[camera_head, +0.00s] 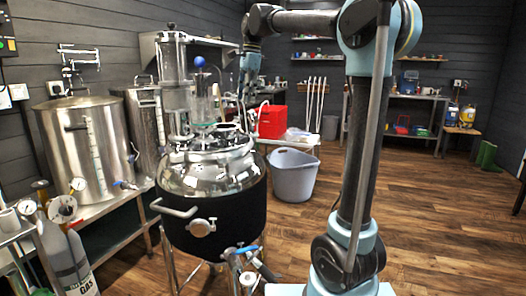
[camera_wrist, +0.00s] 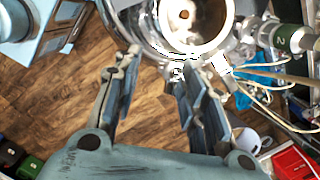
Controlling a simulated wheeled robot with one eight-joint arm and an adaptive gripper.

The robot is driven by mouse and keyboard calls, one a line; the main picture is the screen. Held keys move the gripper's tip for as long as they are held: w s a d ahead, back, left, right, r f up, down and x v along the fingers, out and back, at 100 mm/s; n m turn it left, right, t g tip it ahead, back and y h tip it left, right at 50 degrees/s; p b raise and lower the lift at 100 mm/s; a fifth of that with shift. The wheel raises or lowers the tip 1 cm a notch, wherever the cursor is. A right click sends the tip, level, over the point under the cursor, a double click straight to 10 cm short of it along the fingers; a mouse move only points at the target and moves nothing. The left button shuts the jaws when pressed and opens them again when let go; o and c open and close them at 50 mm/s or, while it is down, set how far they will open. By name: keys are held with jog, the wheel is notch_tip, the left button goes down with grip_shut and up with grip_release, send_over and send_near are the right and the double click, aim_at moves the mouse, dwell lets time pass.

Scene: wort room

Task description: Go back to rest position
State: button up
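My gripper (camera_wrist: 162,66) is open in the wrist view, with a clear gap between its two fingers and nothing held. Wooden floor shows through the gap. In the head view my arm reaches up, across to the left and then down, so that my gripper (camera_head: 243,92) hangs above the back right of the steel vessel's lid. The round steel vessel (camera_head: 212,168) has a dark jacket and a shiny domed lid. In the wrist view a round metal opening (camera_wrist: 222,25) lies just beyond the fingertips; I cannot tell whether they touch anything.
A tall steel tank (camera_head: 85,150) stands on a bench at left. A grey tub (camera_head: 293,177) is on the floor behind the vessel, near a red box (camera_head: 272,121). Shelving (camera_head: 395,130) lines the back wall. The floor (camera_head: 440,215) at right is clear.

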jog(key=s+d+f+n+t+h, duration=0.15)
jog(key=s+d+f+n, duration=0.75)
jog(key=s+d+f, duration=1.35)
jog(key=s+d+f+n, duration=0.2)
jog(key=s+f, duration=0.2)
jog(key=f, duration=0.4)
jog(key=s+d+f+n, duration=0.2)
jog(key=s+d+f, duration=0.1)
jog(key=f, duration=0.5)
jog(key=shift+s+d+t, duration=0.15)
jog(key=shift+s+t, duration=0.2)
jog(key=shift+s, duration=0.05)
jog(key=shift+w+f, duration=0.2)
jog(key=shift+w, duration=0.25)
jog(key=shift+s, duration=0.1)
jog(key=shift+c, duration=0.7)
